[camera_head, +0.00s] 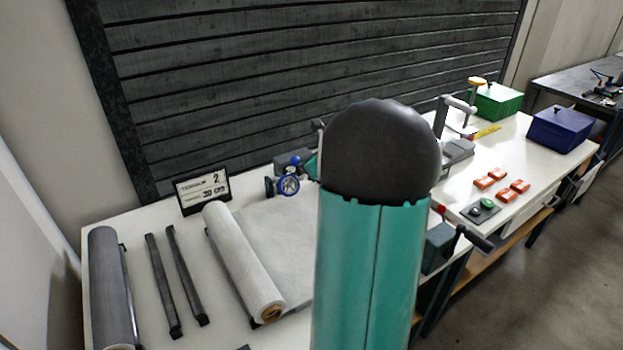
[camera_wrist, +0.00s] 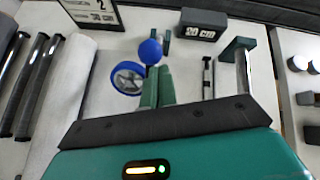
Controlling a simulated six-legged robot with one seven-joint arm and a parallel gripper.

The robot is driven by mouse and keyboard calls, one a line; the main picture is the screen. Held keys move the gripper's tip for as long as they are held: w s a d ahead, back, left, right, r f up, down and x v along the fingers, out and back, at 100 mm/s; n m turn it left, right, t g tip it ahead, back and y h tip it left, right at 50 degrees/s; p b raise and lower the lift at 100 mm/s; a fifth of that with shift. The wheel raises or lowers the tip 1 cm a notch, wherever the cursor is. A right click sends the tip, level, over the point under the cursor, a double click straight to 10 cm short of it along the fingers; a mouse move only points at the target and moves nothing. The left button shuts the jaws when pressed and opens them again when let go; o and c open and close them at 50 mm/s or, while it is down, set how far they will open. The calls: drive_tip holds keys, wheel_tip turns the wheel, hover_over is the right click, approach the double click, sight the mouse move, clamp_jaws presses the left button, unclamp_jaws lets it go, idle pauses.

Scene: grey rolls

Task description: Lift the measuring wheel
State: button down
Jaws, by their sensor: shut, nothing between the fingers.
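The measuring wheel (camera_head: 289,185) has a blue rim, pale spokes and a blue ball knob, and stands on the white bench right of the terminal sign. In the wrist view the measuring wheel (camera_wrist: 116,79) is just left of my fingers, with its blue ball (camera_wrist: 150,48) just beyond the fingertips. My gripper (camera_wrist: 158,70) is shut, with its two green fingers together and nothing between them. I cannot tell whether the fingers touch the wheel. In the head view my arm hides most of the gripper; a bit of green shows right of the wheel.
A white roll (camera_head: 243,262), two dark bars and a grey roll (camera_head: 110,285) lie to the left. The terminal sign (camera_head: 203,190) stands behind. A grey block marked 20 cm (camera_wrist: 203,24) and a metal-handled fixture (camera_wrist: 243,65) are right of the fingers.

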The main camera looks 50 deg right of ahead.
drive_tip(key=w+d+r, duration=0.1)
drive_tip(key=w+r, duration=0.5)
drive_tip(key=shift+w+d, duration=0.2)
drive_tip(key=shift+w, duration=0.05)
idle(0.3)
drive_tip(key=d+r+v, duration=0.1)
drive_tip(key=v, duration=0.8)
drive_tip(key=shift+w+r, duration=0.15)
drive_tip(key=shift+r, duration=0.25)
drive_tip(key=shift+d, duration=0.2)
